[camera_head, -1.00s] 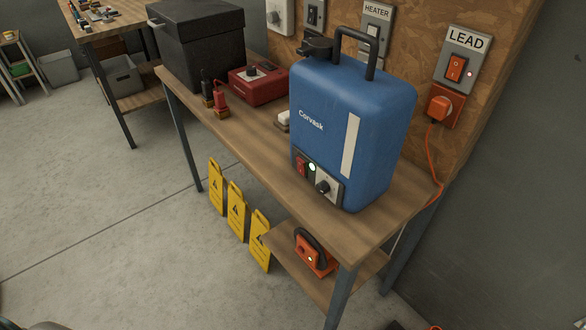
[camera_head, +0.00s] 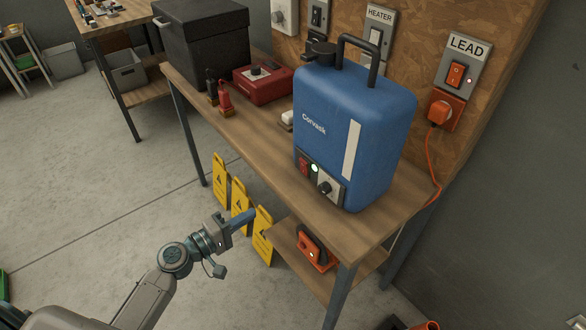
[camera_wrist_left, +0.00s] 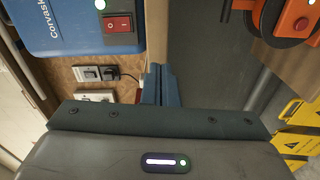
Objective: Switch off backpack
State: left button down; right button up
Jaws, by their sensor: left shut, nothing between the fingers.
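The blue backpack (camera_head: 345,125), marked Corvask, stands upright on the wooden workbench. Low on its front is a panel with a red rocker switch (camera_head: 304,166), a lit green-white light (camera_head: 314,168) and a dark knob (camera_head: 324,188). The red switch also shows in the left wrist view (camera_wrist_left: 118,24), at the upper left. My left gripper (camera_head: 250,214) is in front of the bench, below and left of the panel, apart from it. Its blue fingers (camera_wrist_left: 160,88) are shut and empty. My right gripper is not in view.
The workbench (camera_head: 262,165) also holds a black box (camera_head: 205,50) and a red charger (camera_head: 262,82). Yellow signs (camera_head: 262,236) stand below it. An orange device (camera_head: 316,250) sits on the lower shelf. An orange cord (camera_head: 431,160) hangs from the LEAD outlet.

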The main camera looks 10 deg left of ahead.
pick_arm(q)
notch_tip(320, 180, up, 7)
jog(key=d+h, duration=0.1)
jog(key=h, duration=0.1)
jog(key=shift+s+t, duration=0.25)
jog(key=shift+t, duration=0.15)
jog(key=shift+d, duration=0.1)
jog(key=p, duration=0.8)
send_near(303, 165)
jog(key=x, duration=0.6)
jog(key=shift+r, duration=0.15)
jog(key=shift+w+d, duration=0.3)
jog(key=shift+w, duration=0.05)
